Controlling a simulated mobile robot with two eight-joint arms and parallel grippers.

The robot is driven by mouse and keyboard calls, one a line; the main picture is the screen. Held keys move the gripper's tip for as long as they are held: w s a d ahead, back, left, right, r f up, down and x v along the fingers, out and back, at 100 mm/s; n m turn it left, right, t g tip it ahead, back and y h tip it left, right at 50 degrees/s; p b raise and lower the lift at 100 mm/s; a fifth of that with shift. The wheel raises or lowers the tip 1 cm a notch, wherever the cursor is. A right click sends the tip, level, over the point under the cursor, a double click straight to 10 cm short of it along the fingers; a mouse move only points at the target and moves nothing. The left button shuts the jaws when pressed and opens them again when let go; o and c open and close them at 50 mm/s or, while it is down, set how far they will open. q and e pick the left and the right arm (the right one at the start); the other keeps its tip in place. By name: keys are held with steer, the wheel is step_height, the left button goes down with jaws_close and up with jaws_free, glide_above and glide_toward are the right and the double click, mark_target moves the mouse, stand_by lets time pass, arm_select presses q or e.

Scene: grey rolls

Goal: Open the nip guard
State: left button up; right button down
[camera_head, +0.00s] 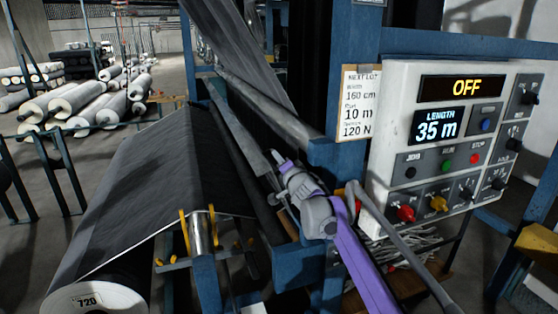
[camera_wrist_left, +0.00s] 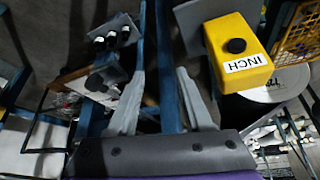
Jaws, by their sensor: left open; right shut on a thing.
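A long grey slanted bar (camera_head: 235,125), which looks like the nip guard, runs along the rollers at the centre of the head view. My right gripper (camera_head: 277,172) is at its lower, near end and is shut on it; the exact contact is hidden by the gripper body. My purple right arm comes up from the bottom. My left gripper (camera_wrist_left: 163,95) shows in the left wrist view, open, with nothing between its fingers. A yellow box marked INCH (camera_wrist_left: 236,50) with a black button is just right of the left fingers.
The control panel (camera_head: 455,145) reads OFF and 35 m. A paper card (camera_head: 358,103) hangs on the blue frame (camera_head: 348,50). Dark web (camera_head: 145,170) slopes to a roll marked 720 (camera_head: 95,299). Wrapped rolls (camera_head: 75,98) lie at the back left. A yellow mesh (camera_wrist_left: 300,32) is beyond the box.

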steer(key=shift+f, duration=0.1)
stand_by(0.7)
steer(key=shift+w+d+m+b, duration=0.2)
steer(key=shift+d+m+b, duration=0.15)
steer(key=shift+d+b, duration=0.2)
steer(key=shift+w+d+m+b, duration=0.15)
steer(key=shift+d+m+b, duration=0.2)
steer(key=shift+d+b, duration=0.15)
steer(key=c, duration=0.8)
jaws_free()
steer(key=shift+d, duration=0.15)
steer(key=shift+c, duration=0.2)
